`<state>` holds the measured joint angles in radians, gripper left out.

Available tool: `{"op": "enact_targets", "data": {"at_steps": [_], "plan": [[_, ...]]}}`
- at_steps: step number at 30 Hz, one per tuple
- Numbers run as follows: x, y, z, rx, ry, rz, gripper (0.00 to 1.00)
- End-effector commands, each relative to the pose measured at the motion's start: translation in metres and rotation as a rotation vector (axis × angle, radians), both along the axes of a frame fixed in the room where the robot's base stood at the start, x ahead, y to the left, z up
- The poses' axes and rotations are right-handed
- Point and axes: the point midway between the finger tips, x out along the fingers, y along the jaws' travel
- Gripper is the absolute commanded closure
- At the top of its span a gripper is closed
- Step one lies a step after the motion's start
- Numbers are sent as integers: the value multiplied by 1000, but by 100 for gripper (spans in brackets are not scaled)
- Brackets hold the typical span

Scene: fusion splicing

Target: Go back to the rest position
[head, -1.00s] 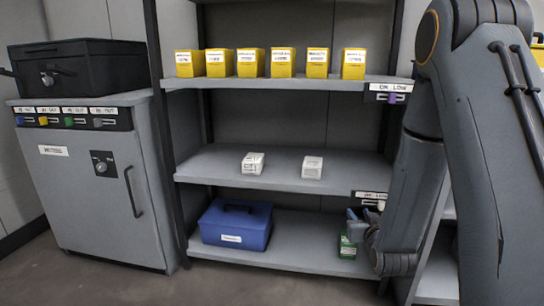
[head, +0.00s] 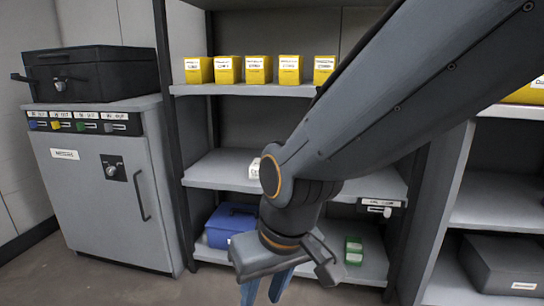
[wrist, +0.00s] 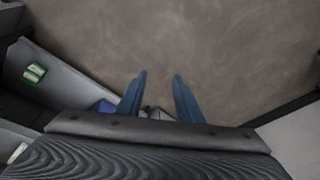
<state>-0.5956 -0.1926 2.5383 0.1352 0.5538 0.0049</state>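My gripper (head: 264,291) hangs in front of the lower shelf in the head view, with its two blue fingers pointing down. In the wrist view my gripper (wrist: 159,76) has its fingers apart, with only bare floor between the tips. It holds nothing. The forearm crosses the head view from upper right to the middle and hides part of the shelves.
Green-and-white boxes (head: 353,250) stand on the bottom shelf, right of my gripper. A blue case (head: 228,222) is partly hidden at left. Yellow boxes (head: 256,70) line the top shelf. A grey cabinet (head: 95,195) stands at left. The floor (wrist: 230,50) below is clear.

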Motion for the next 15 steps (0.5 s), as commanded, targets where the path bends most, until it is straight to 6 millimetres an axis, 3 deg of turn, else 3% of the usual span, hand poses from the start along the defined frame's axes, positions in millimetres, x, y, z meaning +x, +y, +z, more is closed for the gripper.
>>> {"op": "enact_targets", "data": {"at_steps": [3, 9, 15], "plan": [[-35, 2, 11, -16, 60, 51, 67], [-84, -2, 26, -51, 154, 116, 67], [-77, -11, 43, -58, 151, 74, 67]]}}
